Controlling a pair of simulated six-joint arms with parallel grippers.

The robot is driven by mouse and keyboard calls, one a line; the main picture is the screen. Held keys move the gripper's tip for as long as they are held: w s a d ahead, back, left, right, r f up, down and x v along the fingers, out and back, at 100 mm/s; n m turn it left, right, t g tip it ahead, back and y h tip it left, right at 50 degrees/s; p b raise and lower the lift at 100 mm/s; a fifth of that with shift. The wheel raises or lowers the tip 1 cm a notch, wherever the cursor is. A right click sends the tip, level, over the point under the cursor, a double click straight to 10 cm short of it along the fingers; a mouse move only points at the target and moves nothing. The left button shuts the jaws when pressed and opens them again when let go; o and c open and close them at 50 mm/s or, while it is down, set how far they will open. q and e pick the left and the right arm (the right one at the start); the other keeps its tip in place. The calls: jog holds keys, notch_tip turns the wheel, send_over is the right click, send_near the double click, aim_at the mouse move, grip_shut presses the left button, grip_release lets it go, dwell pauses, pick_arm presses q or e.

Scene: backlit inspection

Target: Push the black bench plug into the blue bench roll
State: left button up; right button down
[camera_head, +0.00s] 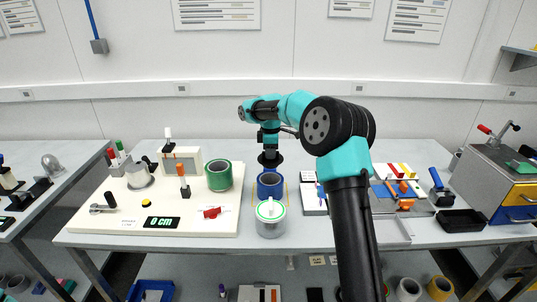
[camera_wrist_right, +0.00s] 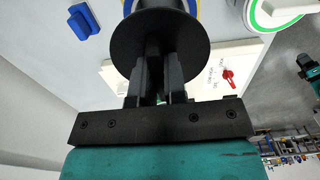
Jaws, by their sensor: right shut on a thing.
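The blue bench roll (camera_head: 270,187) stands upright on the table inside a yellow outline. In the right wrist view only a thin blue edge of it (camera_wrist_right: 193,7) shows behind the plug. The black bench plug (camera_head: 270,160) is right above the roll's top opening; its wide round flange (camera_wrist_right: 160,45) fills the top middle of the wrist view. My right gripper (camera_head: 269,143) is shut on the plug from above; its fingers also show in the wrist view (camera_wrist_right: 157,82). Whether the plug's lower end enters the roll is hidden. My left gripper is not in view.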

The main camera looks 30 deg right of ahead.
jog(key=shift+f, duration=0.15)
jog(key=shift+f, duration=2.75)
jog(key=shift+f, duration=1.75)
jog(key=c, duration=1.1)
grip_release()
jog(key=shift+r, duration=0.1)
notch_tip(320, 180, up, 17)
jog(key=shift+r, duration=0.15)
jog(key=shift+a, duration=0.15)
